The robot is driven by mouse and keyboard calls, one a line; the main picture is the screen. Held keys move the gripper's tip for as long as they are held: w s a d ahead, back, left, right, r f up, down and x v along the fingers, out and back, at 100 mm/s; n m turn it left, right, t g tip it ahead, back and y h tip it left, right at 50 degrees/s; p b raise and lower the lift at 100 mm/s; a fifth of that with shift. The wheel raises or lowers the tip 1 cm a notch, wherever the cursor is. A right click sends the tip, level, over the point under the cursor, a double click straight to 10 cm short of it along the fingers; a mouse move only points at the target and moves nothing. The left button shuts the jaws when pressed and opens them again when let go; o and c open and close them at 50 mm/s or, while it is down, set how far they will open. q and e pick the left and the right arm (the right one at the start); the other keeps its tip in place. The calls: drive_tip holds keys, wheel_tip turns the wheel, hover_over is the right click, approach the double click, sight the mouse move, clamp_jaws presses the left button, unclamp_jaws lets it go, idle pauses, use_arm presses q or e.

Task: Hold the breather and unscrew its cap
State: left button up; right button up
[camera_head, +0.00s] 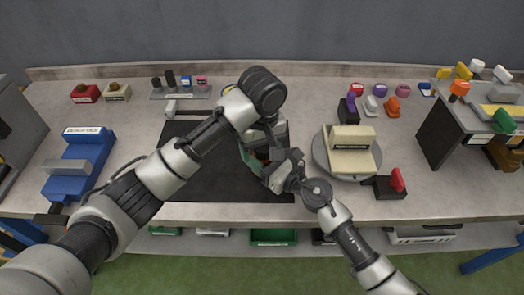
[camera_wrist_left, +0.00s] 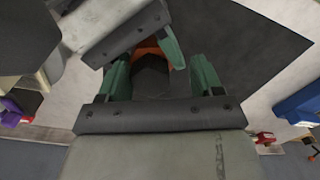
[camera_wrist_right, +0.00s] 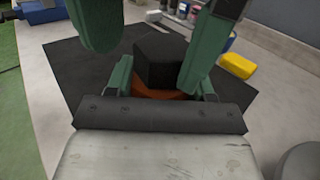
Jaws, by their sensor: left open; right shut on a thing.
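The breather shows as an orange body (camera_wrist_right: 160,94) with a black, faceted cap (camera_wrist_right: 162,60) on top. My right gripper (camera_wrist_right: 162,88) is shut on the orange body, with a green finger on each side. My left gripper (camera_wrist_left: 160,78) is open and comes down from above. Its green fingers stand on either side of the dark cap (camera_wrist_left: 151,82); whether they touch it I cannot tell. In the head view both grippers meet over the black mat (camera_head: 215,180), and my left arm and the grippers hide most of the breather.
A round turntable (camera_head: 319,157) with a cream block (camera_head: 347,150) stands close on the right. A blue fixture (camera_head: 80,160) is at the left. Small coloured parts line the back of the bench. A yellow piece (camera_wrist_right: 237,66) lies beyond the mat in the right wrist view.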

use_arm(q)
drive_tip(key=shift+s+d+r+m+h, duration=0.1)
drive_tip(key=shift+d+r+m+h, duration=0.1)
drive_tip(key=shift+d+r, duration=0.35)
drive_tip(key=shift+s+d+r+m+h, duration=0.1)
drive_tip(key=shift+d+r+h, duration=0.1)
drive_tip(key=shift+r, duration=0.5)
drive_tip(key=shift+f, duration=0.15)
drive_tip(key=shift+a+m, duration=0.2)
drive_tip(key=shift+m, duration=0.8)
drive_tip(key=m, duration=0.3)
drive_tip(key=shift+s+a+m, duration=0.1)
drive_tip(key=shift+a+m, duration=0.15)
drive_tip(key=shift+m, duration=0.15)
drive_tip(key=m, duration=0.5)
drive_tip(key=shift+w+a+m, duration=0.25)
drive_tip(key=shift+a+m, duration=0.05)
drive_tip(key=shift+m, duration=0.1)
drive_tip(key=m, duration=0.6)
drive_tip(key=shift+w+a+f, duration=0.1)
drive_tip(key=shift+w+a, duration=0.1)
drive_tip(key=shift+w, duration=0.15)
drive_tip(key=m, duration=0.6)
drive_tip(key=shift+w+d, duration=0.1)
drive_tip(key=shift+w, duration=0.25)
